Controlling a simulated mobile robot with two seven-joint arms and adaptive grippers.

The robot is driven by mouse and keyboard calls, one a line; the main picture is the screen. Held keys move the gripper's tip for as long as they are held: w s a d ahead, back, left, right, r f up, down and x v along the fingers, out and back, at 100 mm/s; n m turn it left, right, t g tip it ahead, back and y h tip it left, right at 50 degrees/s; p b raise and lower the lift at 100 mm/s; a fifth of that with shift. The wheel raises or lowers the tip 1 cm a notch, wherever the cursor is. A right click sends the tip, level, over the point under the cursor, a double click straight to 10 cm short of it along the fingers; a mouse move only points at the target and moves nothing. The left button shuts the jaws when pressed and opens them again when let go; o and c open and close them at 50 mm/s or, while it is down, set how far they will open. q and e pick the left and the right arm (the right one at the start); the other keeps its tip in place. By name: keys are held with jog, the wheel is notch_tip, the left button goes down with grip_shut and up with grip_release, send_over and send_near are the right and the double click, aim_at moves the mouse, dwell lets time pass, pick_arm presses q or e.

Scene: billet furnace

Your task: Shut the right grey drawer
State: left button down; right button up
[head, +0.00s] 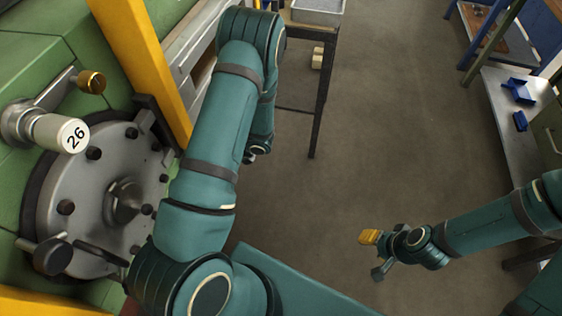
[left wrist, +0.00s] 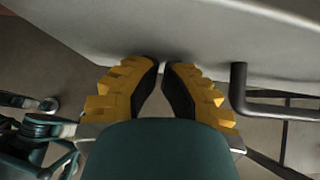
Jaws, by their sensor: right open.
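I cannot make out the right grey drawer for certain in either view. In the left wrist view a broad light grey panel (left wrist: 210,35) fills the top, with a dark bent bar (left wrist: 238,88) at its right. My left gripper (left wrist: 163,66) has its yellow, black-padded fingertips close together, with nothing between them, just before or below the panel; contact cannot be told. In the head view my left arm hides most of that hand. My right gripper (head: 371,255) is open and empty over the floor at the lower right.
A green furnace front with a round grey hatch (head: 80,200) and a yellow post (head: 140,65) stand at left. A dark-legged stand (head: 318,95) bears a grey tray (head: 320,8). A grey bench (head: 495,95) with blue pieces is at right. The floor between is clear.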

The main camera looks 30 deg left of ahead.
pick_arm(q)
jog(key=d+f+p+v, duration=0.1)
jog(key=p+v, duration=0.1)
jog(key=v, duration=1)
jog(key=shift+w+d+f, duration=0.2)
jog(key=shift+d, duration=0.35)
pick_arm(e)
jog(key=v, duration=0.2)
jog(key=shift+s+d+r, duration=0.2)
jog(key=shift+s+r, duration=0.05)
pick_arm(q)
jog(key=s+d+f+n+g+h, duration=0.1)
jog(key=s+d+f+n+h, duration=0.25)
jog(key=d, duration=0.25)
jog(key=s+d+f+n+h, duration=0.2)
jog(key=s+d+h, duration=0.3)
jog(key=d, duration=0.2)
jog(key=d+r+n+t+h, duration=0.2)
jog(key=d+n+t+h, duration=0.2)
jog(key=d+n, duration=0.5)
jog(key=shift+d+n+t, duration=0.3)
jog(key=shift+n+t, duration=0.1)
jog(key=shift+n, duration=0.75)
jog(key=shift+s, duration=0.1)
